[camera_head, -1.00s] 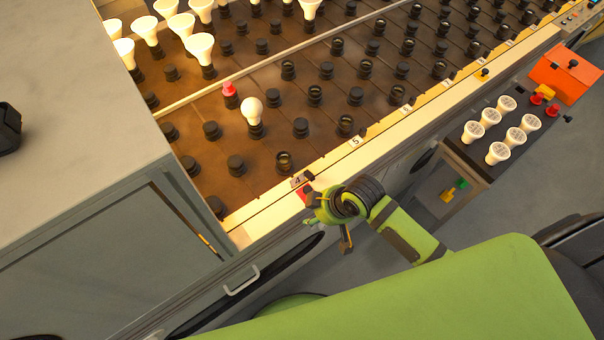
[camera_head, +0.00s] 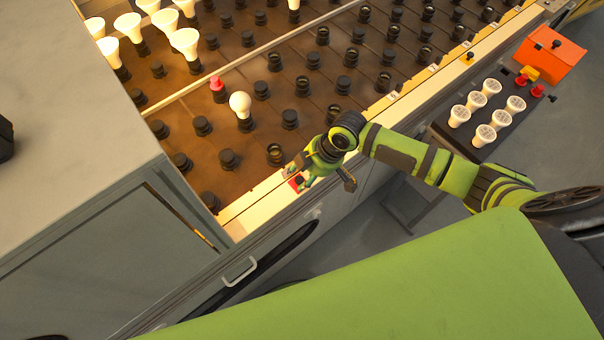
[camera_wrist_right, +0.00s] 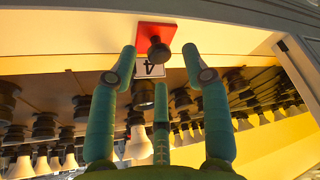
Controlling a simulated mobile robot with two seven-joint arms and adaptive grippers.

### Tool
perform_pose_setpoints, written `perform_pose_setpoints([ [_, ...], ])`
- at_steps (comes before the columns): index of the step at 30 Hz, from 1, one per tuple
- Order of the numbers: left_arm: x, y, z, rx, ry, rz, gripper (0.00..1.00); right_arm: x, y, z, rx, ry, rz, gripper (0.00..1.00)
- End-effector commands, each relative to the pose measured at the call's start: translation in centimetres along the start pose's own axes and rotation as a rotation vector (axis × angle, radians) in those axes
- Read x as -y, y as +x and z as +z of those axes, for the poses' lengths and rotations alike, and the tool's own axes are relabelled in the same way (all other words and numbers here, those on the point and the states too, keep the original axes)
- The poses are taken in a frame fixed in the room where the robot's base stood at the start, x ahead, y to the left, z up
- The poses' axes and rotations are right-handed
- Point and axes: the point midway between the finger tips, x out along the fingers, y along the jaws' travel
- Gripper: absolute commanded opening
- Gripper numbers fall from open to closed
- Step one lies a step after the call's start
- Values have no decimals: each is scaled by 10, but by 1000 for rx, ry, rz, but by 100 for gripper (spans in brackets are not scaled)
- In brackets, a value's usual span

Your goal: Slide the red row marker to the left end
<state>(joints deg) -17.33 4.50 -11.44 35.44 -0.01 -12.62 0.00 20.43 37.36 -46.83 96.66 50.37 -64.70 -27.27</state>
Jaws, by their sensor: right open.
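The red row marker (camera_head: 296,182) sits on the pale front rail (camera_head: 262,202) of the bulb rack, near the rail's left part. In the right wrist view the marker (camera_wrist_right: 156,36) is a red square plate with a dark round knob. A label reading 4 shows just beside it. My right gripper (camera_head: 300,174) is at the rail by the marker. In the right wrist view its green fingers (camera_wrist_right: 160,58) are open, one on each side of the knob, with visible gaps; they do not touch it. My left gripper is not in view.
The rack holds rows of black sockets, several white bulbs (camera_head: 240,104) and a red-topped piece (camera_head: 217,84). A grey cabinet (camera_head: 80,150) stands at the rack's left end. At right are a bulb tray (camera_head: 484,130) and an orange box (camera_head: 548,58).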

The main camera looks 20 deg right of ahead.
Motion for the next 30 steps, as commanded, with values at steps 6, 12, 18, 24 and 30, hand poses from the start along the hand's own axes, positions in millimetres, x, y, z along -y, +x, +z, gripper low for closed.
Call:
perform_pose_setpoints([
  [6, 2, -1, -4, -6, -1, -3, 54, 0, 18, -1, -2, 1, 0, 48],
  [12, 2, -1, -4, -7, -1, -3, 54, 0, 19, 0, -1, 0, 1, 48],
  [18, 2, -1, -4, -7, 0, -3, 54, 0, 19, 0, -1, 0, 1, 0],
  [24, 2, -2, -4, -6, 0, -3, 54, 0, 19, -2, -3, 0, 2, 0],
  [30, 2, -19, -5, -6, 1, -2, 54, 26, 24, -28, -7, -2, -4, 0],
])
